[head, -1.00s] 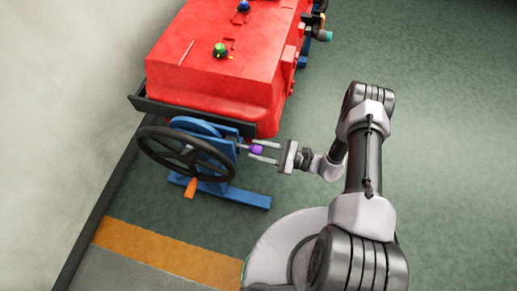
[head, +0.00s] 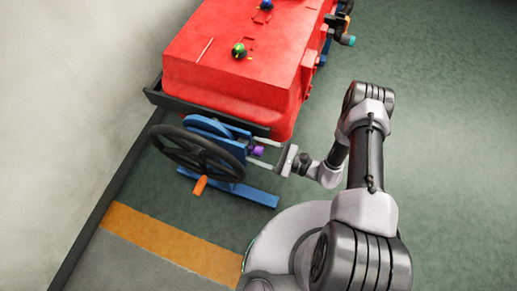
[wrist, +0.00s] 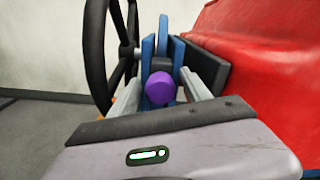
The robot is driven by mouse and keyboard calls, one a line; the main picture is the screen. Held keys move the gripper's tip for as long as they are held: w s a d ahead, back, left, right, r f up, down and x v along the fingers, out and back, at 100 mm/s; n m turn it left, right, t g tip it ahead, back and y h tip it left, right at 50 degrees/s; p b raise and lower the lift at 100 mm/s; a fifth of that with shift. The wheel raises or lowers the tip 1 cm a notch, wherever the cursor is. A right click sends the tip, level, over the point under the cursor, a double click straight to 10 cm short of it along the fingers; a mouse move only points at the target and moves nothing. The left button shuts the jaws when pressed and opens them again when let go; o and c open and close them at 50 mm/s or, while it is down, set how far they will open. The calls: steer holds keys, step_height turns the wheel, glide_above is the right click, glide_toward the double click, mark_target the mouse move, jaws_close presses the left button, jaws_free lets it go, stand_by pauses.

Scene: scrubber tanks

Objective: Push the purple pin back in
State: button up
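The purple pin (head: 258,151) sits at the right side of the blue bracket (head: 238,133), beside the black handwheel (head: 197,153). In the wrist view the round purple end of the pin (wrist: 160,89) faces me, in front of the blue bracket (wrist: 148,52). My gripper (head: 260,153) is open, with one finger on each side of the pin. In the wrist view my gripper's fingers (wrist: 165,92) stand apart with narrow gaps to the pin. The lower part of the pin is close to my palm's edge; contact there cannot be told.
The red tank (head: 240,60) with a green knob (head: 239,50) and a blue knob (head: 266,5) stands just behind. The handwheel has an orange handle (head: 200,186). A wall is at the left. The green floor (head: 440,130) at the right is clear.

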stand_by(0.3)
steer(key=p+v, duration=0.3)
steer(key=v, duration=1.4)
steer(key=shift+d, duration=0.25)
steer(key=shift+s, duration=0.1)
